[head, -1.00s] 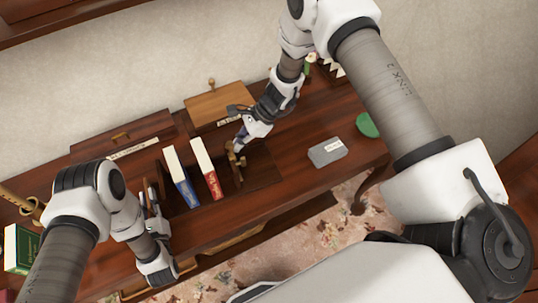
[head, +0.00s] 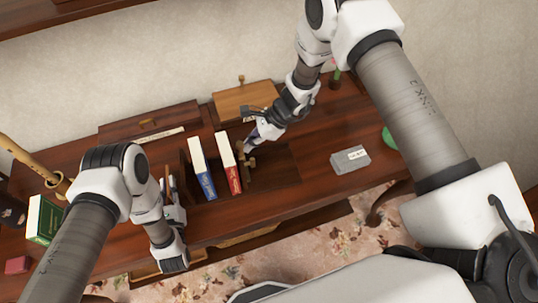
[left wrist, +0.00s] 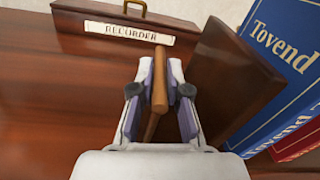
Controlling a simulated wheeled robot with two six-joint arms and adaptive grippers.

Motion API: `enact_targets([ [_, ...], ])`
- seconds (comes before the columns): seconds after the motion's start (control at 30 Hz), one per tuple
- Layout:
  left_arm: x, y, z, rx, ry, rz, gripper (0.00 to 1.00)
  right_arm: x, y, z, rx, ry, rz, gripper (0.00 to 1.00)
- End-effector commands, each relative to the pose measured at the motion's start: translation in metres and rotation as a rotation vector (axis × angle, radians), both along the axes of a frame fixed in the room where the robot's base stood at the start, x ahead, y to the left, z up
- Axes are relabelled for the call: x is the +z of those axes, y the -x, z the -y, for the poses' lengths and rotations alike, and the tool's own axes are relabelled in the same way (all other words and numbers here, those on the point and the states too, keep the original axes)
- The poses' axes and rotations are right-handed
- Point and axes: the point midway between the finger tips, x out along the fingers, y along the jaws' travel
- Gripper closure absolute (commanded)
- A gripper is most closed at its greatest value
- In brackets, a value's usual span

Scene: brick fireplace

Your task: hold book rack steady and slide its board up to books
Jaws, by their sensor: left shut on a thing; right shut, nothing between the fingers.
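The book rack (head: 284,166) is a dark wooden base on the desk. A blue book (head: 203,170) and a red book (head: 229,165) stand upright on it, with a small gap between them. My left gripper (left wrist: 160,92) is shut on a brown wooden grip (left wrist: 159,78) beside that board. The sliding board (head: 244,166), with brass-coloured knobs, stands close right of the red book. My right gripper (head: 250,146) is shut and empty at this board's upper end; exact contact is unclear.
A long box labelled RECORDER (left wrist: 125,28) and a light wooden box (head: 246,102) lie behind the rack. A grey box (head: 350,161) sits to the right, a green book (head: 43,220) at the far left. The rack's base right of the sliding board is clear.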

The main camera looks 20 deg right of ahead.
Motion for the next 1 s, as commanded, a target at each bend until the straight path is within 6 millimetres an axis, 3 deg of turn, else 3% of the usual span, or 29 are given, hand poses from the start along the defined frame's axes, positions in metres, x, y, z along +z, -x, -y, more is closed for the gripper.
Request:
enact_targets([
  [0.37,-0.003,0.002,0.001,-0.004,0.001,-0.008,1.0,0.0,0.0,-0.003,0.001,-0.001,0.0,1.0],
  [1.0,-0.002,0.002,0.002,-0.004,0.001,-0.006,1.0,0.0,-0.003,-0.029,0.001,-0.002,0.0,1.0],
])
